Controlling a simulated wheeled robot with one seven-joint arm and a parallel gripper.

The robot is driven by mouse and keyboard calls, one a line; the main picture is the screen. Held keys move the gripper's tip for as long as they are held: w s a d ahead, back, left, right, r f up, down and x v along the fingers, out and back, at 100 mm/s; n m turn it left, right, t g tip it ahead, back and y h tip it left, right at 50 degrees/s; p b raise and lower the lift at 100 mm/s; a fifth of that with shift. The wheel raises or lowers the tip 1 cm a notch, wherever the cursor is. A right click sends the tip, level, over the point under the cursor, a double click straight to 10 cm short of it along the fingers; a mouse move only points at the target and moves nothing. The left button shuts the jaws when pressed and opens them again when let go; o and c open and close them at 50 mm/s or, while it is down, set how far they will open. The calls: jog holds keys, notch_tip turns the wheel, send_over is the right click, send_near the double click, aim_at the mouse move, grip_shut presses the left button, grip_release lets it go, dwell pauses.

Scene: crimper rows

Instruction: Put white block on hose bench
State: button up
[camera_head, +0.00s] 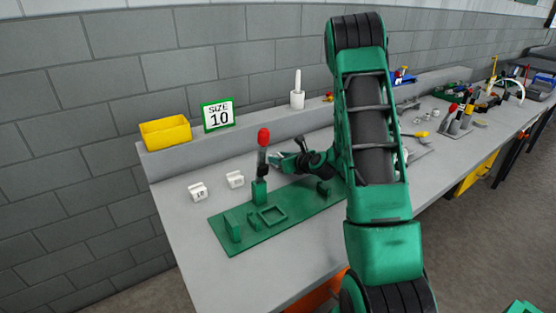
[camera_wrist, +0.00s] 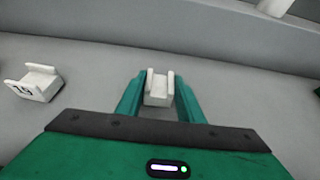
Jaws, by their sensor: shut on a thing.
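My gripper (camera_wrist: 158,92) is shut on a white block (camera_wrist: 158,88), which sits between the green fingertips in the wrist view. It has a notched, U-like shape. I cannot tell if it touches the bench below. In the head view my gripper (camera_head: 277,161) is low over the near grey bench (camera_head: 190,230), behind a red-knobbed lever, and the held block is hidden or too small to make out. Two other white blocks stand on the bench, one with dark digits (camera_head: 198,191) and one nearer the lever (camera_head: 235,180). A white block with dark digits (camera_wrist: 36,84) also shows left in the wrist view.
A green fixture plate (camera_head: 270,215) carries the red-knobbed lever (camera_head: 263,137). A yellow bin (camera_head: 165,132), a SIZE 10 sign (camera_head: 218,115) and a white holder (camera_head: 298,98) stand on the back ledge. Tools and a pale hose loop (camera_head: 515,86) lie farther right. The bench's front left is clear.

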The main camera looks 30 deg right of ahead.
jog(key=shift+f, duration=0.1)
jog(key=o, duration=1.1)
